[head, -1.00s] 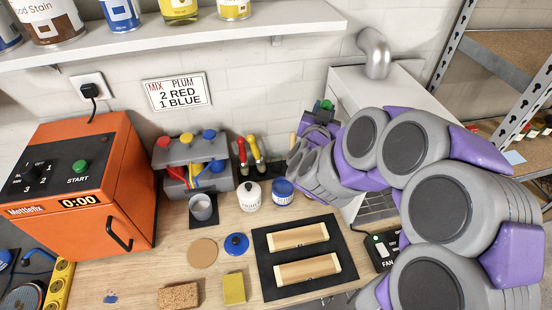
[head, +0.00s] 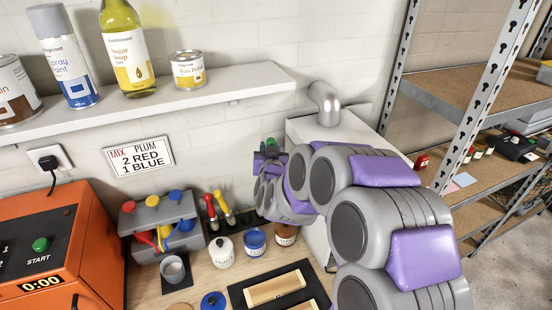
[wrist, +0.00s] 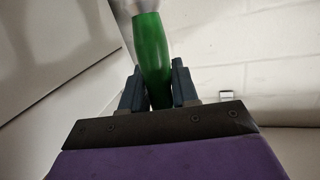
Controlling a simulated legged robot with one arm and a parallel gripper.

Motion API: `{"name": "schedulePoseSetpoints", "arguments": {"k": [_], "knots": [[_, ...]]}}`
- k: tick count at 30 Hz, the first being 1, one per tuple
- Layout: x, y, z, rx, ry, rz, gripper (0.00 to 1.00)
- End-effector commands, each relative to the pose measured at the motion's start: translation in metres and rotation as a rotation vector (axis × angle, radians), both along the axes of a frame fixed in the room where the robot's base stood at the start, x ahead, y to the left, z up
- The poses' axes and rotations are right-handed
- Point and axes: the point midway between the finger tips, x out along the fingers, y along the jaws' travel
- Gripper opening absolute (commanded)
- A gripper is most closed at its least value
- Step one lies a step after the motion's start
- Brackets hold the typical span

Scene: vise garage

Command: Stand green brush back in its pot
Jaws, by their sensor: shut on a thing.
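My gripper (head: 268,157) is raised above the back of the bench, near the wall and left of the white hood. In the wrist view my gripper (wrist: 160,85) is shut on the green brush (wrist: 152,58), with its green handle between the two fingers. The handle stands roughly upright there, and its pale upper end is cut off by the frame. In the head view only a small bit of green (head: 271,141) shows at the gripper. A red-handled brush (head: 210,206) and a yellow-handled brush (head: 229,212) stand at a dark strip by the wall. I cannot make out the green brush's pot.
White jar (head: 222,252), blue jar (head: 255,242) and brown jar (head: 285,234) stand below my gripper. A grey cup (head: 173,270) and grey dispenser (head: 160,226) are left. The white hood (head: 345,135) stands right, the shelf (head: 190,97) hangs upper left.

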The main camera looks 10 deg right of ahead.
Motion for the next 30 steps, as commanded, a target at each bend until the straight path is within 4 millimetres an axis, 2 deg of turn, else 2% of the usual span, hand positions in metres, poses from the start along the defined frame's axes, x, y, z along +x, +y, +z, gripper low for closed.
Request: {"name": "schedulePoseSetpoints", "arguments": {"k": [1, 3, 12, 22, 30], "knots": [[0.010, 0.005, 0.004, -0.013, 0.015, 0.038, 0.00], [0.020, 0.017, -0.001, -0.023, 0.037, 0.097, 0.00], [0.045, 0.060, -0.034, -0.076, 0.111, 0.315, 0.00], [0.050, 0.091, -0.071, -0.123, 0.151, 0.467, 0.00], [0.050, 0.096, -0.081, -0.133, 0.156, 0.494, 0.00]]}}
